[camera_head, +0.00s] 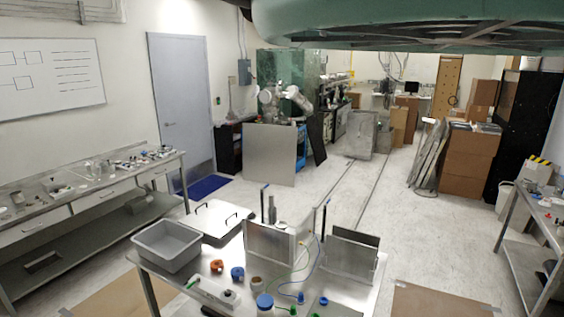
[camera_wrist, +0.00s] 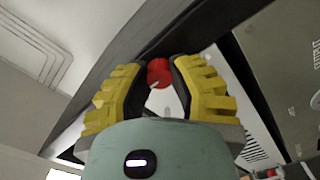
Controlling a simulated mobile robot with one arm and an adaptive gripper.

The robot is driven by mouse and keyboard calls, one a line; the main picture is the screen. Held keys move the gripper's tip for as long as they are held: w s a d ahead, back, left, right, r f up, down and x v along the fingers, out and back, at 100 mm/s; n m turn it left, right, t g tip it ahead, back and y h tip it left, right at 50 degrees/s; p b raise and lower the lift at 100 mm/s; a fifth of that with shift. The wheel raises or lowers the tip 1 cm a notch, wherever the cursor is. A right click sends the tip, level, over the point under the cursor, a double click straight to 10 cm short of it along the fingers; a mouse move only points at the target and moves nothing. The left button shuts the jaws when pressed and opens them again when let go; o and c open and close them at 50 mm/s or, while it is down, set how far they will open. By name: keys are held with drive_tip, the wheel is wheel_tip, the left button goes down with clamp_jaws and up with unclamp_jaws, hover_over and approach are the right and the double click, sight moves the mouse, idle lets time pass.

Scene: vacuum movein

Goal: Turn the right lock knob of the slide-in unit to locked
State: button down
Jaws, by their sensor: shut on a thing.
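My gripper (camera_wrist: 162,84) shows in the wrist view, its two yellow ribbed fingers with dark inner pads closed in on a red round knob (camera_wrist: 159,70). The knob sits between the fingertips, and a small pale mark shows on its lower left face. The fingers and pads hide part of its sides. It is by a dark frame edge (camera_wrist: 115,75). I cannot tell from the mark whether the knob is at locked. The gripper and the knob do not show in the head view.
In the wrist view a grey panel (camera_wrist: 285,70) with slots lies at the right, beside a pale slotted strip (camera_wrist: 240,105). In the head view a steel table (camera_head: 205,270) holds a grey bin (camera_head: 167,243), upright plates and small parts. Open floor (camera_head: 320,180) lies behind it.

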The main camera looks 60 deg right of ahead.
drive_tip(key=shift+f+b, duration=0.1)
drive_tip(key=shift+b, duration=0.3)
drive_tip(key=shift+n+b, duration=8.9)
drive_tip(key=shift+b, duration=1.05)
drive_tip(key=c, duration=0.7)
unclamp_jaws()
drive_tip(key=shift+c, duration=0.2)
